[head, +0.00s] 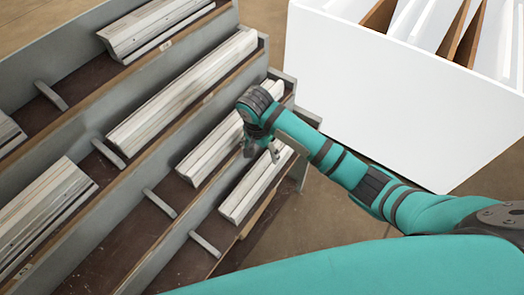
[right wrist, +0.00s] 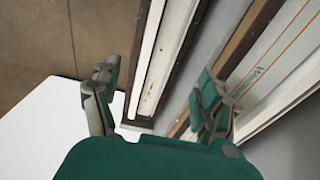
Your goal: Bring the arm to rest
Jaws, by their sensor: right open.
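My right arm reaches in from the right in the head view. Its gripper (head: 262,149) points down over the right end of the stepped rack (head: 182,238), above the pale profiles there. In the right wrist view the two fingers of this gripper (right wrist: 155,92) are spread wide apart with nothing held between them. A long white profile (right wrist: 153,60) lies beyond the fingers in a dark-edged slot. I cannot tell the height of the fingers above it. My left gripper is not in view.
Several pale profile bundles (head: 178,92) lie on the rack's tiers, with short grey dividers (head: 160,203) between them. A large white bin (head: 400,95) with upright white and brown pieces stands at the upper right, close behind my right arm. Brown floor shows between rack and bin.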

